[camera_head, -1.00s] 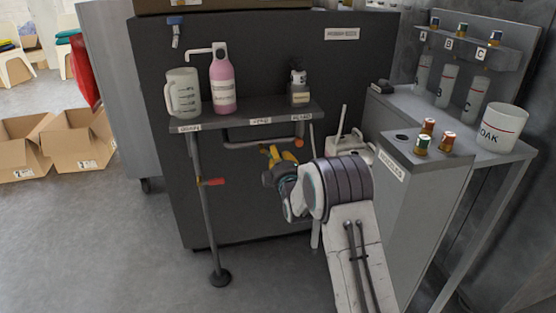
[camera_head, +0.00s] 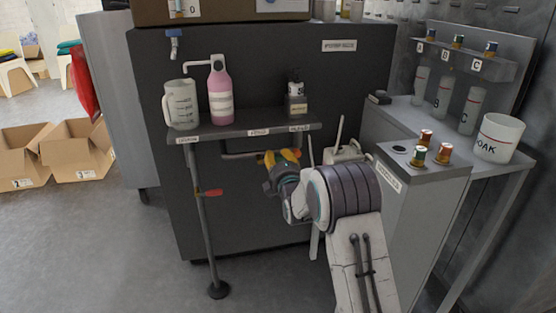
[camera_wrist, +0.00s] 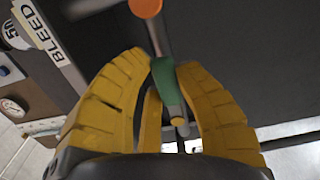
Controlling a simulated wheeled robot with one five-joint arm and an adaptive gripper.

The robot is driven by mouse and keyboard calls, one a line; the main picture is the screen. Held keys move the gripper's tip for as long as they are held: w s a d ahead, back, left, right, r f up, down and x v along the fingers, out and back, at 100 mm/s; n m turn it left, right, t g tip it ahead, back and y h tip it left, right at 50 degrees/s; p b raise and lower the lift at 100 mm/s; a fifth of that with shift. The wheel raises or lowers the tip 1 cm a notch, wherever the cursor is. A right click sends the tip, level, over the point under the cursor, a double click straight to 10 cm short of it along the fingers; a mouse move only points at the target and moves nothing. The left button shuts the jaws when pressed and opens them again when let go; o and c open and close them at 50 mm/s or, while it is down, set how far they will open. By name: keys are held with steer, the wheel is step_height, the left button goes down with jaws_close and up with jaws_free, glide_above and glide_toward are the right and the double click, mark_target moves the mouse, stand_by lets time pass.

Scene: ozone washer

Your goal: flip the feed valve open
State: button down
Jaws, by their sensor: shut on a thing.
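In the wrist view a green lever (camera_wrist: 172,88) hangs from a grey pipe, below an orange round part (camera_wrist: 145,8). My gripper (camera_wrist: 165,66) has its yellow fingers on either side of the green lever and is shut on it. In the head view my gripper (camera_head: 280,157) is under the right part of the shelf (camera_head: 243,130), at the pipe below it; the lever is hidden there by the fingers. A red lever (camera_head: 211,192) sticks out sideways from the left pipe. I cannot tell from the labels which lever is the feed valve.
A jug (camera_head: 182,105), a pink pump bottle (camera_head: 221,95) and a small dark bottle (camera_head: 296,104) stand on the shelf. A "BLEED" label (camera_wrist: 40,38) shows on its edge. A grey cabinet (camera_head: 420,220) stands close right of my arm.

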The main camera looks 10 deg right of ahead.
steer(key=shift+a+r, duration=0.15)
steer(key=c, duration=1.3)
jaws_free()
steer(key=o, duration=0.4)
steer(key=shift+s, duration=6)
